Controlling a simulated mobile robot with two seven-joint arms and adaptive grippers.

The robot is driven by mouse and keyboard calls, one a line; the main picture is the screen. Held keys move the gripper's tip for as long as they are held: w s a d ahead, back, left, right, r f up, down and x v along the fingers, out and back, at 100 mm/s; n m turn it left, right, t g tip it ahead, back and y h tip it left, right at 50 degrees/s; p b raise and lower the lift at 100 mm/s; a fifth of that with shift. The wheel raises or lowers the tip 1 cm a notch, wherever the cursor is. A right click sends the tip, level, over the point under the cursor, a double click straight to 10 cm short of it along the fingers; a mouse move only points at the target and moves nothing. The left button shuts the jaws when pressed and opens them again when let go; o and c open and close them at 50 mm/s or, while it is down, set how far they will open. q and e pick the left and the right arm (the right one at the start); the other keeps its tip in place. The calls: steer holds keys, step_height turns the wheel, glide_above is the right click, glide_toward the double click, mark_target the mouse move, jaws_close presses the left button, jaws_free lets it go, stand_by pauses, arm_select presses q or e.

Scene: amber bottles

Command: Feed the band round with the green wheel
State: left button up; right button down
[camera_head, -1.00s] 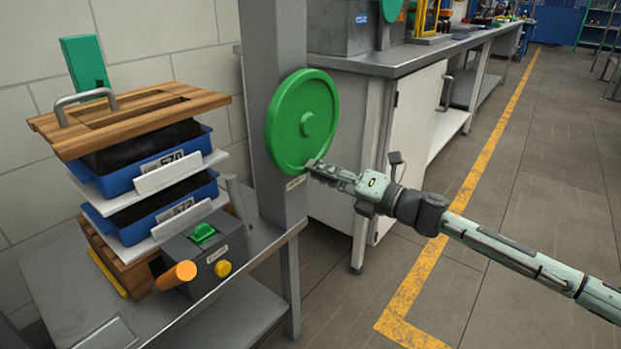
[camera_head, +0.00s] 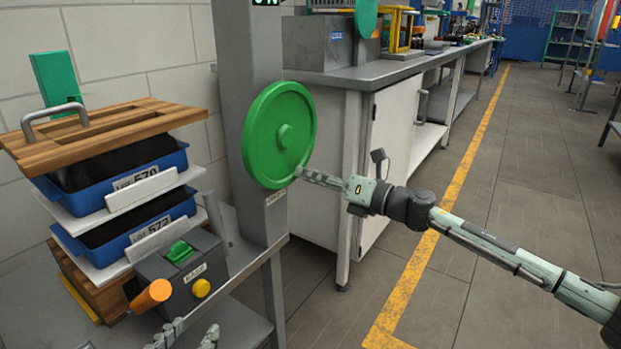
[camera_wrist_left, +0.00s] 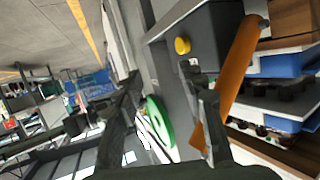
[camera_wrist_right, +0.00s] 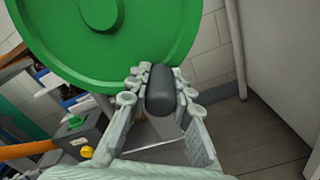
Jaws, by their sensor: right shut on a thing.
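The green wheel (camera_head: 262,140) is mounted on a grey post (camera_head: 238,60), with a round hub at its middle. My right gripper (camera_head: 303,174) is at the wheel's lower right edge. In the right wrist view, the wheel (camera_wrist_right: 150,35) fills the top, and my right gripper (camera_wrist_right: 158,88) is shut around a dark handle (camera_wrist_right: 160,95) at its rim. My left gripper (camera_head: 187,338) shows at the bottom edge of the head view, low in front of the control box. In the left wrist view its fingers (camera_wrist_left: 165,100) are apart with nothing held between them. I cannot make out a band.
A grey control box (camera_head: 190,268) carries a green switch, a yellow button (camera_head: 201,288) and an orange handle (camera_head: 152,295). Behind it stand stacked blue trays (camera_head: 120,180) under a wooden lid (camera_head: 100,135). A workbench (camera_head: 400,80) stands behind the wheel.

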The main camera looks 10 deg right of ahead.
steer(key=shift+w+d, duration=0.15)
steer(key=c, duration=1.3)
jaws_free()
steer(key=v, duration=1.2)
